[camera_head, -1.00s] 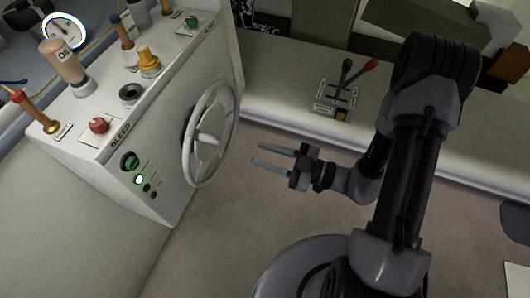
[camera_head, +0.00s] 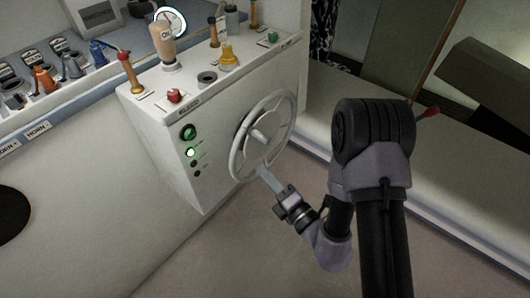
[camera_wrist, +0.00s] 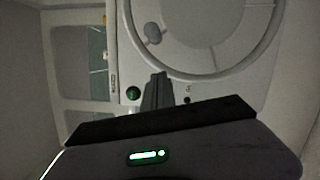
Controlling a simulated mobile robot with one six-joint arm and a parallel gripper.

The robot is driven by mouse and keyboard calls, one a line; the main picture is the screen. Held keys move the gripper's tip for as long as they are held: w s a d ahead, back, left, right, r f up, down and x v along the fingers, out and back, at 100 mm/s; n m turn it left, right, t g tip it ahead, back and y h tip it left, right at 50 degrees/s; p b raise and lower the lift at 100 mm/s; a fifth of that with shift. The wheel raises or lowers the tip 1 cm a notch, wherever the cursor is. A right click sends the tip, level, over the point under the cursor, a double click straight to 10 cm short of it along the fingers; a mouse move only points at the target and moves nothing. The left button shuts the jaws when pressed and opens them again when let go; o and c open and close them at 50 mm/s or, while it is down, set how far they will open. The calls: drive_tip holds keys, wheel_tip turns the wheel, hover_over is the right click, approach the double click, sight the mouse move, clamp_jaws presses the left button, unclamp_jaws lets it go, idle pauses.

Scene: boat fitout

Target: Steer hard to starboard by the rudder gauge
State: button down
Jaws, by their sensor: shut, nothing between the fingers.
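The grey steering wheel (camera_head: 238,152) stands on the right-hand face of the white console; it also shows in the wrist view (camera_wrist: 262,60). A round gauge with a white lit rim (camera_head: 178,17) stands at the back of the console top, partly hidden by the oil bottle; its needle cannot be read now. My gripper (camera_head: 264,172) is shut and empty, its fingertips at the lower rim of the wheel. In the wrist view the closed fingers (camera_wrist: 158,88) point toward the wheel's lower edge. I cannot tell whether they touch the rim.
A white bench (camera_head: 425,200) runs along the right. The floor below the wheel is clear.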

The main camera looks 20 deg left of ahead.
sight(267, 139)
drive_tip(key=w+a+r, duration=0.1)
drive_tip(key=w+a, duration=0.1)
drive_tip(key=w, duration=0.4)
drive_tip(key=shift+w+a+r, duration=0.15)
drive_tip(key=shift+a, duration=0.05)
